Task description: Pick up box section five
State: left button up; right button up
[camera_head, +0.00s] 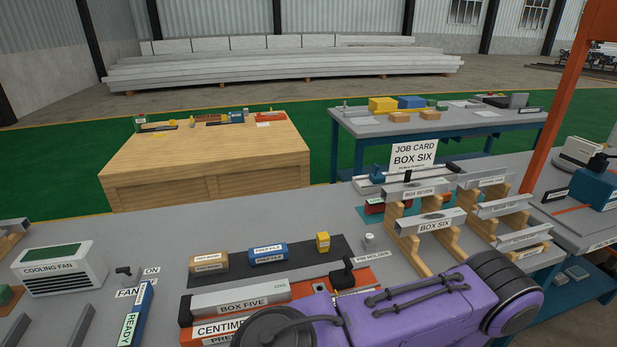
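Box section five (240,301) is a light grey metal box section with a "BOX FIVE" label. It lies lengthwise on an orange fixture (372,284) at the front middle, with a black block at its left end. A black clamp-like part (343,274) stands near its right end. One of my purple arms crosses the front right and hides much of the fixture. Neither gripper shows, so I cannot see what they hold.
Box six (434,222) and box seven (418,188) lie on a wooden rack (451,238) at the right. A dark mat (315,262) holds small blocks behind the fixture. A cooling fan (60,268) stands at the left. A job card (413,156) reads "BOX SIX".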

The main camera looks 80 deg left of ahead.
aim_at(240, 299)
jog(key=u, duration=0.05)
jog(key=i, duration=0.55)
jog(key=u, duration=2.9)
